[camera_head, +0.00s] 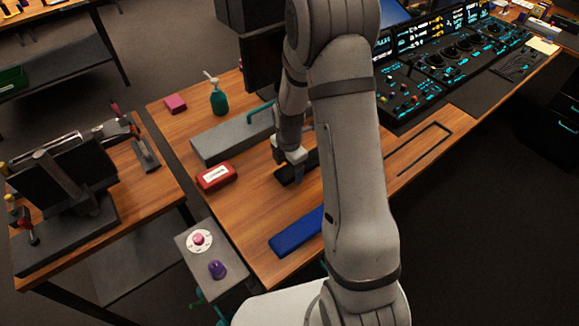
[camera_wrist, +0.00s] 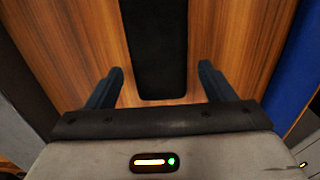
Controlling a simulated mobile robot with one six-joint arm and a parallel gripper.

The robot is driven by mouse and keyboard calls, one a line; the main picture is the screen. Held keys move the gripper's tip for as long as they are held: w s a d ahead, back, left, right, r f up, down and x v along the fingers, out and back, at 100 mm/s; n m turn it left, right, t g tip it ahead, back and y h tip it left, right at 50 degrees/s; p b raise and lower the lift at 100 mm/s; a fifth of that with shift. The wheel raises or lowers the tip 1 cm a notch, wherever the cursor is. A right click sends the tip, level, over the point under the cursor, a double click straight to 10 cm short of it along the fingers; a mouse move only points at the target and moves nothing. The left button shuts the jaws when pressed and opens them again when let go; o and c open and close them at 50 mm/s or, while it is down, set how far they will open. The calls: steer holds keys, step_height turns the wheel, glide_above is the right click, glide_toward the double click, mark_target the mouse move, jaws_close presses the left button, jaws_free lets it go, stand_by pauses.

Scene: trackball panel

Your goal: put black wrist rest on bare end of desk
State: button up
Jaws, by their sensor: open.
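The black wrist rest (camera_head: 285,176) lies flat on the wooden desk (camera_head: 254,205), partly hidden behind my arm and gripper in the head view. In the wrist view it is a long black bar (camera_wrist: 155,45) running away from me, its near end rounded. My gripper (camera_wrist: 160,82) is open, with one dark finger on each side of the bar's near end and a visible gap on both sides. In the head view my gripper (camera_head: 292,157) points down at the rest. How high the fingertips are above the desk I cannot tell.
A blue bar (camera_head: 296,233) lies nearer the desk's front edge. A red case (camera_head: 216,177), grey box (camera_head: 225,139), green pump bottle (camera_head: 217,97) and pink block (camera_head: 175,104) occupy the left part. A black outline (camera_head: 418,150) marks wood right of my arm, before the console (camera_head: 440,65).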

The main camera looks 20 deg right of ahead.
step_height(320, 180, up, 12)
steer(key=s+r+m+t, duration=0.1)
steer(key=s+r+m, duration=0.5)
steer(key=s+m, duration=0.4)
steer(key=s+r+m+t, duration=0.1)
steer(key=s+r+m, duration=0.6)
steer(key=s+m, duration=0.4)
steer(key=shift+a+m+t, duration=0.2)
steer(key=shift+m+t, duration=0.1)
steer(key=shift+m, duration=0.5)
